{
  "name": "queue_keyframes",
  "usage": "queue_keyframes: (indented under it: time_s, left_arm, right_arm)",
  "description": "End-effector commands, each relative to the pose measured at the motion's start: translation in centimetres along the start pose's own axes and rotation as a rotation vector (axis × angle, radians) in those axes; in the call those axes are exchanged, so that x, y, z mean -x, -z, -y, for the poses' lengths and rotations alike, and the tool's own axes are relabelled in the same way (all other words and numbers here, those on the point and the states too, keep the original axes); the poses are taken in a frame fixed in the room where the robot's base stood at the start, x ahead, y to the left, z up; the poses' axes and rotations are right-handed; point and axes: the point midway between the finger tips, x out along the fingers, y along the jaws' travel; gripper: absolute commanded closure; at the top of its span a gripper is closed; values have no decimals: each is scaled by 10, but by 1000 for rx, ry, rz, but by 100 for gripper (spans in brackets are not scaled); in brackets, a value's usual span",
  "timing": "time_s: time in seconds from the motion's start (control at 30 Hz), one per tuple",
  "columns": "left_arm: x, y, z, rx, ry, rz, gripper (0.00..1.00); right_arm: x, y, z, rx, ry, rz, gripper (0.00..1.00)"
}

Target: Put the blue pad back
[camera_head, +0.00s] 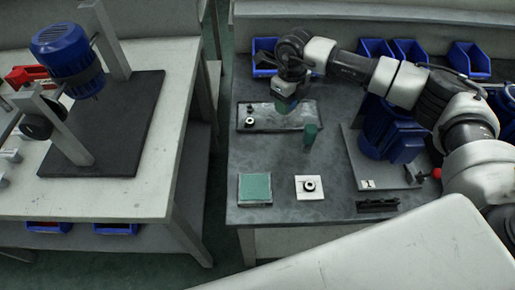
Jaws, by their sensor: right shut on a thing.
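My right gripper (287,92) reaches in from the right and points down over the grey tray at the back of the dark table. It is shut on a small blue piece (286,105), which looks like the blue pad; its edges are hard to make out at this size. The piece appears above the grey tray (270,125), and I cannot tell whether it touches it. A teal pad (255,187) lies on a square plate at the table's front left. My left gripper is not in view.
A green upright block (310,136) stands right of the tray. A white plate with a dark ring (309,187), a black rack (377,205) and a blue pump (392,135) on a grey base stand nearby. Blue bins (468,58) line the back. A gap separates the left bench (110,197).

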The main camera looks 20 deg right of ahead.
Motion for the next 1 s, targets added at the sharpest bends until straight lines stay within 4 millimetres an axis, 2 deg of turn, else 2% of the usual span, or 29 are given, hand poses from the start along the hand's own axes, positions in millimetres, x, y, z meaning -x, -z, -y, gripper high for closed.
queue_keyframes:
  time_s: [0.3,0.43,0.67,0.9,1.0]
  left_arm:
    - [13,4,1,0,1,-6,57]
    - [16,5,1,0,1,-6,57]
    - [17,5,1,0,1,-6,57]
    - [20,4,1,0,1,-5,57]
    - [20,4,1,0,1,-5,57]
  right_arm:
    - [-42,-8,-74,11,-4,-3,80]
    - [-55,-11,-94,7,-3,-3,80]
    - [-67,-12,-105,4,-1,-2,80]
    - [-99,-12,-105,4,-1,-3,80]
    - [-103,-12,-105,5,-1,0,80]
